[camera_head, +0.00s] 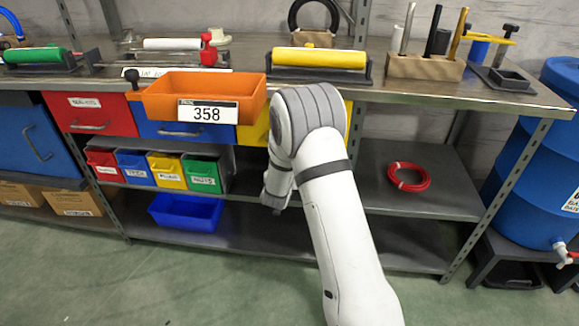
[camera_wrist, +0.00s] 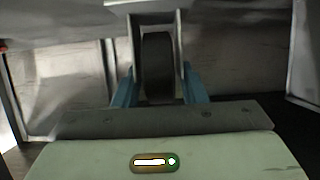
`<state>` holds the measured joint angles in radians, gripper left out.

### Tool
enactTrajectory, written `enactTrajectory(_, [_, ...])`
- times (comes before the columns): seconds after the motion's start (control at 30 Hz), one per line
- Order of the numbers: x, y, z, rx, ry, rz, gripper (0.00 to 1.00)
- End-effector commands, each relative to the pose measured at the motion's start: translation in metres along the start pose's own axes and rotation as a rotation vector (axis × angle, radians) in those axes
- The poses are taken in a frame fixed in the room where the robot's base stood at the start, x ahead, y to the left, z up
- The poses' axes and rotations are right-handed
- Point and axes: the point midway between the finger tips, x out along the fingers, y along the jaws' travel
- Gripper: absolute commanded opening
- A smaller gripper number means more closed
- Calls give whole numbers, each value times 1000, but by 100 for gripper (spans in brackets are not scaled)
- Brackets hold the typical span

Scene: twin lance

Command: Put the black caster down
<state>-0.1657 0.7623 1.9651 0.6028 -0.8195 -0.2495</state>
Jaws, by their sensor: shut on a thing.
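The black caster (camera_wrist: 157,62) shows in the wrist view as a dark wheel inside a light grey fork. My gripper (camera_wrist: 158,88) is shut on it, with a blue finger at each side of the wheel. The caster's far end is hard to make out. In the head view my arm reaches in front of the shelving, and its wrist hangs below the table's front edge, right of the small bins. The fingers and the caster cannot be made out there.
The tabletop (camera_head: 235,48) holds rollers and a tool block (camera_head: 425,66). An orange bin (camera_head: 205,95) labelled 358 is at its front edge. A middle shelf (camera_head: 445,185) carries a red cable coil (camera_head: 408,177) and has free room. A blue tray (camera_head: 186,212) is on the lower shelf.

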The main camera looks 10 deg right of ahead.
Motion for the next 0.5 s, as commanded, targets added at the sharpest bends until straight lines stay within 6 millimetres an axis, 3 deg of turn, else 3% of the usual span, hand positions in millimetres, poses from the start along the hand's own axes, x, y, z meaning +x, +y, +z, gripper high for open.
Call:
enactTrajectory(0.2, [55,6,-21,5,5,8,0])
enactTrajectory(0.33, [74,7,-30,5,4,10,0])
enactTrajectory(0.5, [83,8,-33,5,3,11,0])
